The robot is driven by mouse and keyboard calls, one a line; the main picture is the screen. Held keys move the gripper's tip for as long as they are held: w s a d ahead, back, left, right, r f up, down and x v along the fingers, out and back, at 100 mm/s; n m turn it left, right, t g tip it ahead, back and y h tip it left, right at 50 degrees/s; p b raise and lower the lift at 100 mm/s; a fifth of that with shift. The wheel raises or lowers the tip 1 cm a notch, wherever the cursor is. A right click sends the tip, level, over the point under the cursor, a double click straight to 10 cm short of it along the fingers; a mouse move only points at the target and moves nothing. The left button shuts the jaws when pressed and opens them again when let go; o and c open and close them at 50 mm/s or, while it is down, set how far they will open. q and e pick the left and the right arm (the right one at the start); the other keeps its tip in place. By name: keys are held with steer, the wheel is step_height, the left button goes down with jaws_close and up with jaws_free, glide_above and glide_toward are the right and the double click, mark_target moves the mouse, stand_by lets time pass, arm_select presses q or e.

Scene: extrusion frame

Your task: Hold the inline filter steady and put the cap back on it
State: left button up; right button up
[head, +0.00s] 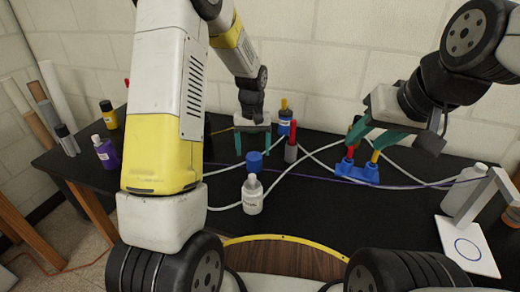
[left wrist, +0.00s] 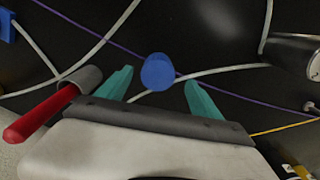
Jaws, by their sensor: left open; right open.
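A round blue piece (head: 255,160) stands on the black table just below my left gripper (head: 254,145). It also shows as a blue disc (left wrist: 158,72) between the spread teal fingertips in the left wrist view, apart from both. I cannot tell whether it is the inline filter or its cap; no separate filter and cap can be told apart. My left gripper is open and empty. My right gripper (head: 368,147) is open above a blue block (head: 357,172) with red and yellow upright parts; I cannot tell whether the fingers touch them.
A white bottle (head: 252,197) stands in front of the blue piece. A grey holder with a red handle (head: 291,145) and a blue container with a yellow top (head: 285,122) stand behind. Pale hoses cross the table. A white stand (head: 467,245) is at right.

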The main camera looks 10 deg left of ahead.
mark_target(254, 157)
arm_select(q)
steer(key=shift+s+d+f, duration=0.1)
steer(key=shift+f, duration=1.25)
steer(key=shift+s+d+f, duration=0.1)
steer(key=shift+f, duration=1.2)
steer(key=shift+c, duration=0.2)
steer(key=c, duration=1.3)
step_height(254, 157, up, 10)
steer(key=shift+r, duration=0.1)
steer(key=shift+c, duration=0.2)
